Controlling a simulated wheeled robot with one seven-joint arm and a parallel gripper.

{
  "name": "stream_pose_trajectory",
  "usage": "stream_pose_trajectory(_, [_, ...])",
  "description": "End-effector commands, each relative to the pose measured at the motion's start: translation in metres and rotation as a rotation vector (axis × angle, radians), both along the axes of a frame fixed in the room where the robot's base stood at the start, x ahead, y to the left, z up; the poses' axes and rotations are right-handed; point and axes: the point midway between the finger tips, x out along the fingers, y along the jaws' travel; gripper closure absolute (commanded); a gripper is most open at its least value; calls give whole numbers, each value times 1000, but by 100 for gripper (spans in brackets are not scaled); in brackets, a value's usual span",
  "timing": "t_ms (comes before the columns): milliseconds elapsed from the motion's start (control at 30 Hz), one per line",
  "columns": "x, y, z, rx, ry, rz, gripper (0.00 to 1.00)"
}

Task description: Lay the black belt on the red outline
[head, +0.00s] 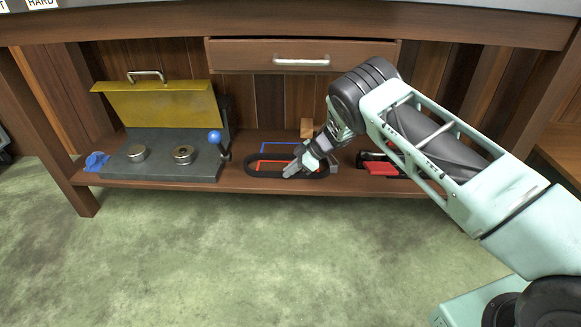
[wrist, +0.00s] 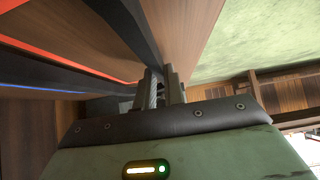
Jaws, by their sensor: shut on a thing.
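The black belt (head: 262,174) is a loop on the lower shelf, around or over part of the red outline (head: 272,160). My gripper (head: 292,171) is low at the belt's front right and shut on it. In the wrist view, the belt (wrist: 128,28) runs up from between the fingers (wrist: 162,78). The red outline (wrist: 65,52) shows to its left there. My gripper and wrist hide part of the outline and the belt's right side. I cannot tell whether the held part touches the shelf.
A blue outline (head: 275,146) lies behind the red one. A grey machine with a yellow lid (head: 160,105) and blue-knobbed lever (head: 214,137) stands left. A red-and-black object (head: 380,168) lies right, a wooden block (head: 306,127) behind. A drawer (head: 302,58) hangs above.

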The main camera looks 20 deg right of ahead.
Motion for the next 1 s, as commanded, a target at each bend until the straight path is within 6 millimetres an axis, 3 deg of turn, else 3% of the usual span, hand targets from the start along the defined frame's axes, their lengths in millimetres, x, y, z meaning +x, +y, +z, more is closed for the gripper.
stream_pose_trajectory(267, [0,0,0,1,-2,0,100])
stream_pose_trajectory(300, [0,0,0,1,-2,0,78])
stream_pose_trajectory(367, [0,0,0,1,-1,1,64])
stream_pose_trajectory(733, [-1,-2,3,0,1,-1,64])
stream_pose_trajectory(1000, [-7,-24,31,1,0,-3,64])
